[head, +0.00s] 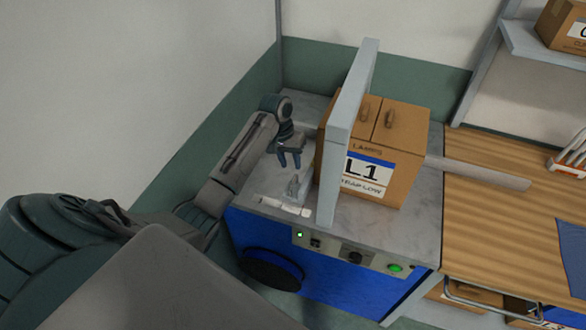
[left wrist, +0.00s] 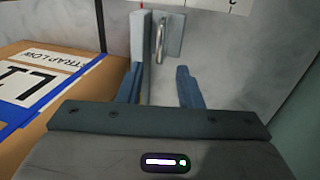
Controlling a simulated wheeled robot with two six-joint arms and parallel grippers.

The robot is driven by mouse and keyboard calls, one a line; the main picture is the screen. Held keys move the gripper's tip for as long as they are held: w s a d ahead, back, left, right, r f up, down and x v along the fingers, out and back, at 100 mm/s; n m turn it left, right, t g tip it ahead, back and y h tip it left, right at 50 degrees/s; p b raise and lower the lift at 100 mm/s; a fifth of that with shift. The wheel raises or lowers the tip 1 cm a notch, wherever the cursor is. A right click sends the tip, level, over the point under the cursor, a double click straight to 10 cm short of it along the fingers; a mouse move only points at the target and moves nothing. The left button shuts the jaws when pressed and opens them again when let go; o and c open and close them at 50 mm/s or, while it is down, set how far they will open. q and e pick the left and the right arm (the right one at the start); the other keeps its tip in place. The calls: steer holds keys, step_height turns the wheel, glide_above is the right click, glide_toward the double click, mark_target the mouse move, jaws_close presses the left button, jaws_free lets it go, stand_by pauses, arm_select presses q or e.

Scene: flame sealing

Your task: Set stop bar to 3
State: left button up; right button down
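A small grey block with an upright metal handle (head: 293,186), apparently part of the stop bar, stands on the steel machine top (head: 400,222). The handle also shows in the left wrist view (left wrist: 160,42), ahead of and between my fingers. My left gripper (head: 290,160) points down behind the handle. Its fingers (left wrist: 160,88) are open, with nothing between their tips. My right gripper is out of view.
A tall grey upright plate (head: 340,150) stands right of the handle, close beside a carton marked L1 (head: 400,150). The front panel (head: 330,262) carries buttons and a green light. A wooden table (head: 520,215) adjoins on the right; walls are behind.

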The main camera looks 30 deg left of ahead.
arm_select(q)
steer(key=shift+w+d+f+p, duration=0.1)
steer(key=shift+d+f+p, duration=0.1)
steer(key=shift+f, duration=0.65)
steer(key=shift+s+d+f+p, duration=0.1)
steer(key=shift+f+p, duration=0.05)
steer(key=shift+f, duration=0.65)
steer(key=shift+w+d+f+p, duration=0.1)
steer(key=shift+d+f+p, duration=0.1)
steer(key=shift+f, duration=0.65)
jaws_close()
